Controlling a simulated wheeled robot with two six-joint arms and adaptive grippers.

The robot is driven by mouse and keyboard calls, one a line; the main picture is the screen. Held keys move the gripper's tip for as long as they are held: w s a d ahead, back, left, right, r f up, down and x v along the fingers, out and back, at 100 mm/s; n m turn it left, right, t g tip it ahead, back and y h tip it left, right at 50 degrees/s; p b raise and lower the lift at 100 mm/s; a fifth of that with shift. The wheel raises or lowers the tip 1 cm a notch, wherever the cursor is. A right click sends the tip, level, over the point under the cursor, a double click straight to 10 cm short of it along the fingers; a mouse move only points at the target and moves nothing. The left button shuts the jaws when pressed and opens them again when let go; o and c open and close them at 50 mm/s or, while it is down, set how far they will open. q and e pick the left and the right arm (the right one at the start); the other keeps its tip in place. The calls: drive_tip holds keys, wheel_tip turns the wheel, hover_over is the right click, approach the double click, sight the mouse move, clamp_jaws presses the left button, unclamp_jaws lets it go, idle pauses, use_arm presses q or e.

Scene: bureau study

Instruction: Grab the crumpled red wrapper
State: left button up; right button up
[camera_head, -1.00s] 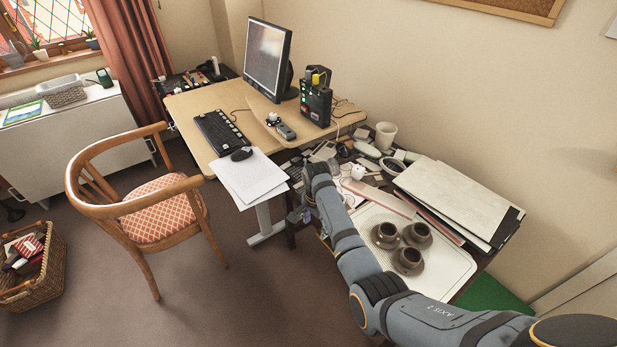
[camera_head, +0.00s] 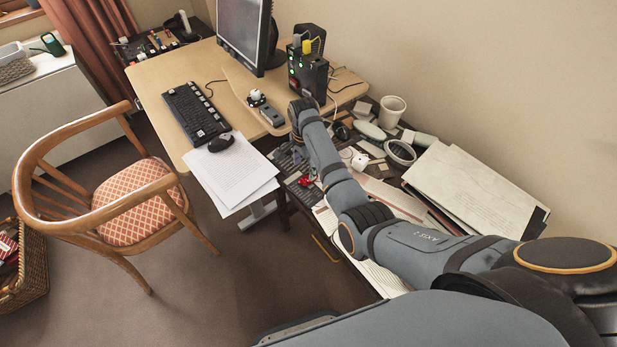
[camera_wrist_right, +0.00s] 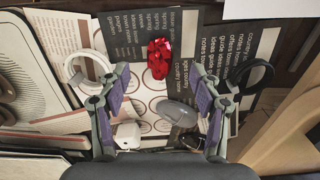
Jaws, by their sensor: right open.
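The crumpled red wrapper (camera_wrist_right: 159,58) is small and shiny. It lies on dark printed papers just beyond my right fingertips in the wrist view. In the head view the red wrapper (camera_head: 305,181) shows beside my right forearm, on the cluttered side table. My right gripper (camera_wrist_right: 161,75) is open and empty, its two fingers spread to either side below the wrapper in the picture. In the head view my arm mostly hides that gripper. My left gripper is not in view.
Around the wrapper lie a white ring (camera_wrist_right: 86,68), a black ring (camera_wrist_right: 250,75), a grey oval object (camera_wrist_right: 176,113) and a small white block (camera_wrist_right: 128,134). The desk (camera_head: 160,85) with monitor and keyboard stands behind left. A wooden chair (camera_head: 110,200) stands at left.

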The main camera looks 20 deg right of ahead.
sight(307, 178)
drive_tip(key=f, duration=0.1)
drive_tip(key=d+f, duration=0.1)
drive_tip(key=f, duration=0.1)
drive_tip(key=shift+w, duration=0.15)
drive_tip(key=f, duration=0.2)
drive_tip(key=shift+w+d+f, duration=0.1)
drive_tip(key=shift+d+f, duration=0.1)
drive_tip(key=shift+f, duration=0.55)
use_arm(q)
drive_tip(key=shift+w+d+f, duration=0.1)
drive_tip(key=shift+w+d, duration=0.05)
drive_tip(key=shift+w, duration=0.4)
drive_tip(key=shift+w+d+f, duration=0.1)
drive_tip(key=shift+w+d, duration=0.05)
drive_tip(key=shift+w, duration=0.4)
use_arm(e)
drive_tip(key=c, duration=0.8)
